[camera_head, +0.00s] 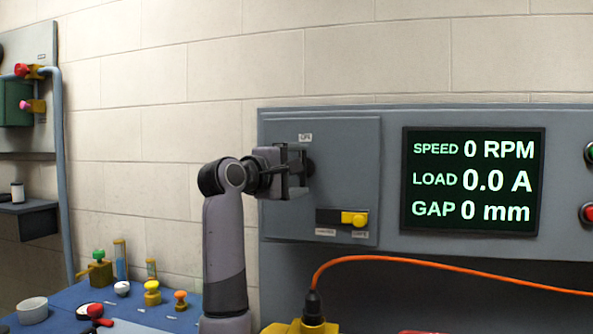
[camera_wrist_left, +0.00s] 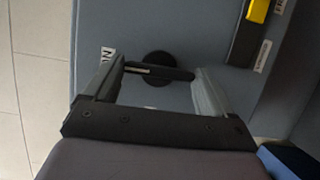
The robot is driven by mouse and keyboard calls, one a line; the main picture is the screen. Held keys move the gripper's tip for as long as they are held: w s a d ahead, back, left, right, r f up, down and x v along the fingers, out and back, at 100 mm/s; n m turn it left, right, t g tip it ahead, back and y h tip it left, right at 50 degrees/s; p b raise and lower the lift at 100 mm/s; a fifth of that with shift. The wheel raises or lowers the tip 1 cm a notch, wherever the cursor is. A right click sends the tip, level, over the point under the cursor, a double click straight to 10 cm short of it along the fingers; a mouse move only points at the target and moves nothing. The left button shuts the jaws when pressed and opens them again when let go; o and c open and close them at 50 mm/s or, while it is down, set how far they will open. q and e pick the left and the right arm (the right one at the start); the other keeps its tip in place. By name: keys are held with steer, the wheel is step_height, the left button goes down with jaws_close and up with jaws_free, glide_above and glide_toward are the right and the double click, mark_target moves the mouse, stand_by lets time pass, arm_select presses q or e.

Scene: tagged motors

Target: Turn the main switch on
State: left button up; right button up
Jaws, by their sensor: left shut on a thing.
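The main switch is a round black knob (camera_wrist_left: 160,64) with a dark bar handle (camera_wrist_left: 158,72) on the grey panel door (camera_head: 353,150). In the head view only the dark edge of the knob (camera_head: 311,167) shows behind my gripper. My left gripper (camera_head: 297,168) is at the door's left part, its fingers pointing at the panel. In the left wrist view the fingers (camera_wrist_left: 160,82) are shut on the handle, one at each end of the bar. A small white label (camera_head: 305,138) sits above the knob; I cannot read it surely. My right gripper is out of view.
A yellow slider (camera_head: 354,219) sits at the right of a black slot below the knob. A screen (camera_head: 473,180) reads 0 RPM, 0.0 A, 0 mm. An orange cable (camera_head: 400,260) arcs in front. A blue bench (camera_head: 60,312) with small coloured parts is at lower left.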

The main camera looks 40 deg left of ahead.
arm_select(q)
steer(key=shift+m, duration=0.3)
steer(key=o, duration=0.8)
steer(key=shift+o, duration=0.2)
steer(key=s+b, duration=0.2)
steer(key=s, duration=0.5)
steer(key=shift+d, duration=0.4)
steer(key=shift+s, duration=0.1)
